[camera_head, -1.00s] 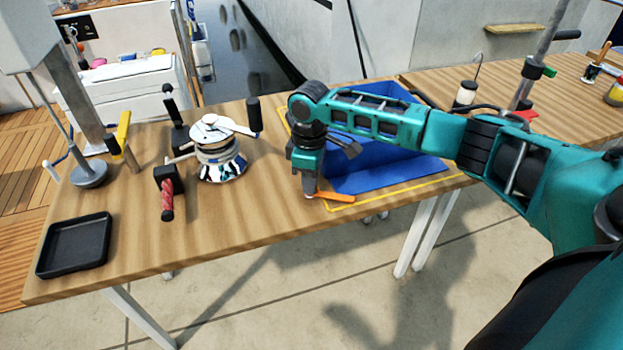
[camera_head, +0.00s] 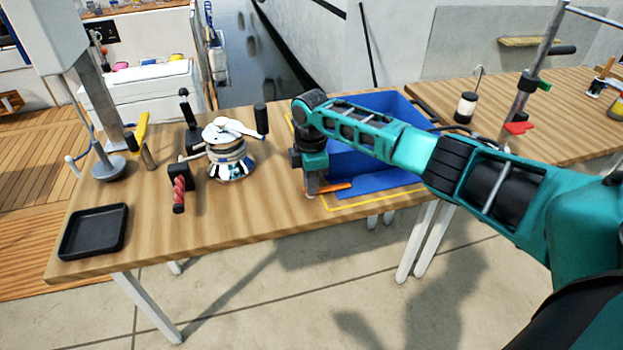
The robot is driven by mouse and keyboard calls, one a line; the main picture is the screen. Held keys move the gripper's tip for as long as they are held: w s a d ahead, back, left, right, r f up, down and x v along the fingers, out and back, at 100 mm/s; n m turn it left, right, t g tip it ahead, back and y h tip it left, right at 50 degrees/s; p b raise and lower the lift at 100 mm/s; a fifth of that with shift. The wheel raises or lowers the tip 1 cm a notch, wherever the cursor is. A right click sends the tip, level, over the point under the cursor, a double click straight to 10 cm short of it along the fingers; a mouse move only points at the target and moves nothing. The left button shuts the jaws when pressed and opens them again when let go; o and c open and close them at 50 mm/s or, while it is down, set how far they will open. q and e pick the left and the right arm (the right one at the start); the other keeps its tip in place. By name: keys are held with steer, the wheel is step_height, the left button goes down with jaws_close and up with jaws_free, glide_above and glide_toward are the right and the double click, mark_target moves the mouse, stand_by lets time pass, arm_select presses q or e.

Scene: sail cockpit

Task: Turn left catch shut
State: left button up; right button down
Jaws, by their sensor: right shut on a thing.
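A blue box (camera_head: 380,178) stands on the wooden table inside a yellow outline. A flat orange catch (camera_head: 338,187) shows at the box's front left and points right along the front side. My right gripper (camera_head: 311,191) points down at the left end of this catch and is shut on it. The gripper's fingers and my right arm hide the catch's left end and part of the box. No second catch can be made out. My left gripper is out of view.
Left of the box stand a chrome winch (camera_head: 228,160) with a white top and a red-handled tool (camera_head: 179,190). A black tray (camera_head: 93,232) lies at the table's left front. The table front between tray and box is clear.

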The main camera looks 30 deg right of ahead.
steer(key=shift+a, duration=0.1)
stand_by(0.3)
steer(key=c, duration=1.3)
jaws_free()
steer(key=shift+o, duration=0.2)
steer(key=shift+r, duration=0.1)
step_height(320, 180, up, 13)
steer(key=p, duration=0.1)
